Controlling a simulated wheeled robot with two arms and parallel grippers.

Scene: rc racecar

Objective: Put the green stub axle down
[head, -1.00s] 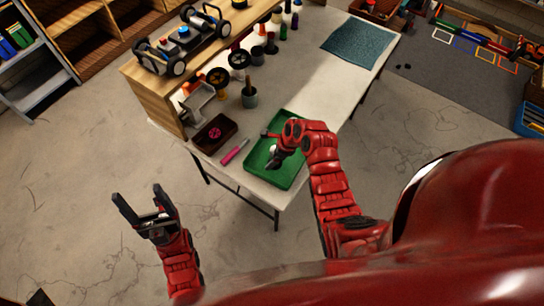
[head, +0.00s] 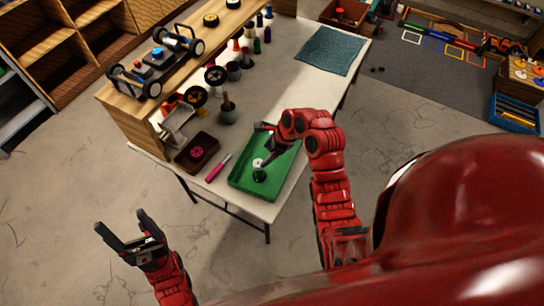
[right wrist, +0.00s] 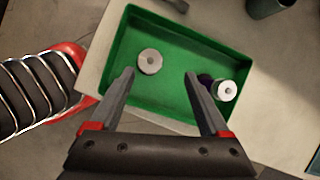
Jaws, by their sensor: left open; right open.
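The green stub axle (head: 259,175) stands in the green tray (head: 236,181) on the table, dark green with a paler top. In the right wrist view I take it to be the round grey-topped piece (right wrist: 150,62), just beyond the fingertips and nearer the left finger. My right gripper (head: 263,164) is over the tray, open; its parted fingers (right wrist: 160,74) show in the right wrist view, holding nothing. A second white-topped piece (right wrist: 227,90), with a dark purple part beside it, sits right of the fingers. My left gripper (head: 121,222) is open and empty over the floor.
A pink-handled tool (head: 218,168) and a dark box (head: 197,151) lie left of the tray. A teal mat (head: 330,50) lies at the table's far end.

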